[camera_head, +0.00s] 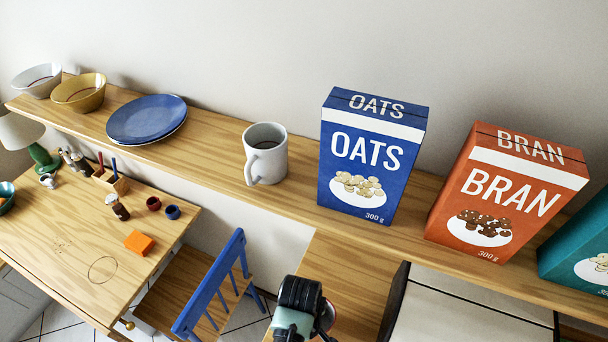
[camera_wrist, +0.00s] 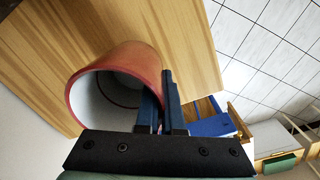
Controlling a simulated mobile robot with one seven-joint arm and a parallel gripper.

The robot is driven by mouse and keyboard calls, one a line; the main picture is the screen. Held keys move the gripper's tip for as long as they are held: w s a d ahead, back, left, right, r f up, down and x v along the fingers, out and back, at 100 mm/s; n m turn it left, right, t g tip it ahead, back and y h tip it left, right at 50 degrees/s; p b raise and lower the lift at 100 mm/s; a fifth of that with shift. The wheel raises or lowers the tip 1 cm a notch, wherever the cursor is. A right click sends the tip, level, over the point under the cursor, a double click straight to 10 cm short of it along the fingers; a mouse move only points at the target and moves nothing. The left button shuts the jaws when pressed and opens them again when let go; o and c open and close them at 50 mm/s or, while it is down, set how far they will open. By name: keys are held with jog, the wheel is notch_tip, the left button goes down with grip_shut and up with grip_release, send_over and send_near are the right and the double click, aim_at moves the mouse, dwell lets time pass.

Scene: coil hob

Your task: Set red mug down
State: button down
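The red mug (camera_wrist: 118,75) shows in the wrist view, with its pale inside and open mouth facing the camera. My gripper (camera_wrist: 159,92) is shut on the mug's wall, one blue finger inside the rim and the other outside. Behind the mug is a wooden surface (camera_wrist: 190,40); I cannot tell whether the mug touches it. In the head view, part of my arm covers most of this spot, and only a small reddish patch shows beside it at the bottom. The mug's handle is not seen.
A wooden shelf (camera_head: 215,150) holds a white mug (camera_head: 270,165), blue plates (camera_head: 147,117), bowls, and OATS (camera_head: 365,150) and BRAN (camera_head: 500,195) boxes. Below are a wooden counter (camera_head: 350,275), a blue chair (camera_head: 212,285) and a small table (camera_head: 75,250) with an orange block (camera_head: 139,243).

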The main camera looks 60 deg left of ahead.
jog(key=shift+w+f, duration=0.1)
jog(key=shift+f, duration=0.55)
jog(key=shift+f, duration=0.15)
jog(key=c, duration=1)
grip_release()
jog(key=shift+c, duration=0.2)
jog(key=r, duration=1.2)
jog(key=shift+s+r+b, duration=0.2)
jog(key=shift+s+b, duration=0.05)
jog(key=shift+b, duration=0.1)
